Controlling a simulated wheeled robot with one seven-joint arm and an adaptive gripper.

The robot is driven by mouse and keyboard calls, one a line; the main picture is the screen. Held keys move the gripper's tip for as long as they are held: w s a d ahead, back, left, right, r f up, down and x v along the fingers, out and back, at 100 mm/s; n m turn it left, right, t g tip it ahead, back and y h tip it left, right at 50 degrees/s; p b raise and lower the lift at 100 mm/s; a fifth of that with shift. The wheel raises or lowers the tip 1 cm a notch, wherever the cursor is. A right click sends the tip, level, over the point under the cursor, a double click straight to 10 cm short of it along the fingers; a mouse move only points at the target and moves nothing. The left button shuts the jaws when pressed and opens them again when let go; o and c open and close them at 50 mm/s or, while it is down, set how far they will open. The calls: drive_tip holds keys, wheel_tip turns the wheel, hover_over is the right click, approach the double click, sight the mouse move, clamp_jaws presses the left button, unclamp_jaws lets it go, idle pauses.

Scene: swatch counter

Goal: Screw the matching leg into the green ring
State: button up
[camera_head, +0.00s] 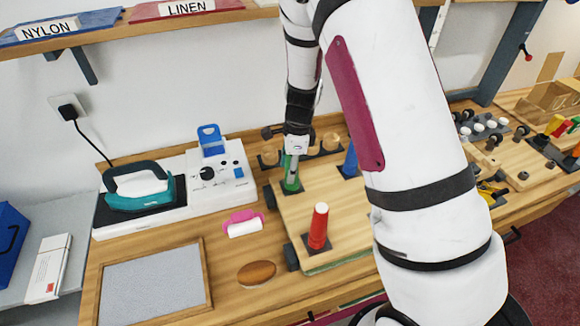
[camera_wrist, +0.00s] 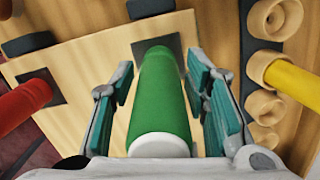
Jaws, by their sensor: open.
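A green leg (camera_wrist: 163,95) with a white end stands on a dark square plate (camera_wrist: 177,43) on the wooden board. In the head view the green leg (camera_head: 291,178) is partly covered by my gripper (camera_head: 293,153). In the wrist view my gripper (camera_wrist: 163,75) is open, with its teal-padded fingers on both sides of the leg. A small gap shows on each side. I cannot tell a separate green ring from the leg, nor how deep the leg is seated.
A red leg (camera_head: 319,226) with a white top stands on the board (camera_head: 285,215). A blue piece (camera_head: 350,160) stands farther back. A yellow leg (camera_wrist: 295,83) rests in a rack of wooden rings (camera_wrist: 262,102). An iron (camera_head: 138,195) is at left.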

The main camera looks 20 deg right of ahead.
idle(0.3)
drive_tip(key=n, duration=0.6)
drive_tip(key=shift+g+b, duration=0.35)
drive_tip(key=shift+g, duration=0.05)
drive_tip(key=n, duration=0.5)
drive_tip(key=shift+s+n+g, duration=0.2)
drive_tip(key=shift+n+g, duration=0.1)
drive_tip(key=shift+n, duration=0.1)
drive_tip(key=c, duration=0.9)
drive_tip(key=m, duration=0.7)
drive_tip(key=shift+t+p, duration=0.3)
drive_tip(key=shift+t, duration=0.1)
drive_tip(key=m, duration=0.8)
drive_tip(key=shift+w+t+p, duration=0.2)
drive_tip(key=shift+t+p, duration=0.2)
